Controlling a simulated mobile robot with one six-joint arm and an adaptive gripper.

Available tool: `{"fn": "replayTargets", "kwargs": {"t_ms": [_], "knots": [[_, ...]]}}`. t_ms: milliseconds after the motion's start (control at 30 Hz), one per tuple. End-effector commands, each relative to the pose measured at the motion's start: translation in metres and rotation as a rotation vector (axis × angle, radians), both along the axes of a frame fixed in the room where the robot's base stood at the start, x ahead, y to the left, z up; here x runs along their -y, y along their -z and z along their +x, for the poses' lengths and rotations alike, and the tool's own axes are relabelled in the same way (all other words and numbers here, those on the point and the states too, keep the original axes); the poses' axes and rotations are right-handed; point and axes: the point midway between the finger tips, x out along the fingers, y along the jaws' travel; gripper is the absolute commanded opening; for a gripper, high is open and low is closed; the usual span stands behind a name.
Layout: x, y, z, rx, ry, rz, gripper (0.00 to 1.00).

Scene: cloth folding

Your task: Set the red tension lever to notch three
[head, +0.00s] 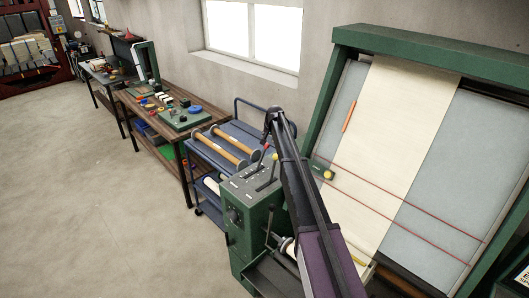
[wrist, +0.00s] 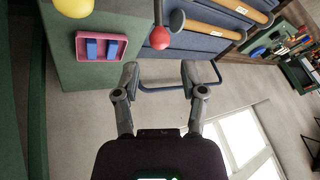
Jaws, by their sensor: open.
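The red tension lever shows in the wrist view as a red ball knob (wrist: 160,38) on a thin grey rod. In the head view a small red spot (head: 266,147), apparently that knob, shows above the green control box (head: 243,213), beside my arm. My gripper (wrist: 158,76) is open and empty in the wrist view. Its two fingers are spread, with the knob beyond the tips, roughly centred between them and apart from both. The gripper cannot be made out clearly in the head view. The notch markings cannot be read.
A yellow ball (wrist: 73,6) and a pink-rimmed panel with blue parts (wrist: 101,46) sit left of the red knob. A blue cart (head: 221,147) with rolls stands behind the box. A large green-framed board (head: 345,95) with cream cloth (head: 405,100) leans at the right. Floor is clear at left.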

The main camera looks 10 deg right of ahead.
Motion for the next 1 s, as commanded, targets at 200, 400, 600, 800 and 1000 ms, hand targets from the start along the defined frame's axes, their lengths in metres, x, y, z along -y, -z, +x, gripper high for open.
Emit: {"fn": "replayTargets", "kwargs": {"t_ms": [200, 400, 600, 800, 1000], "knots": [[0.003, 0.007, 0.003, 0.0, 0.003, -0.001, 0.54], [0.003, 0.019, 0.009, 0.0, 0.004, -0.001, 0.54], [0.002, 0.034, 0.016, 0.0, 0.004, -0.001, 0.54], [0.001, 0.049, 0.024, 0.0, 0.004, -0.001, 0.54], [0.0, 0.064, 0.032, 0.0, 0.005, 0.0, 0.54]]}}
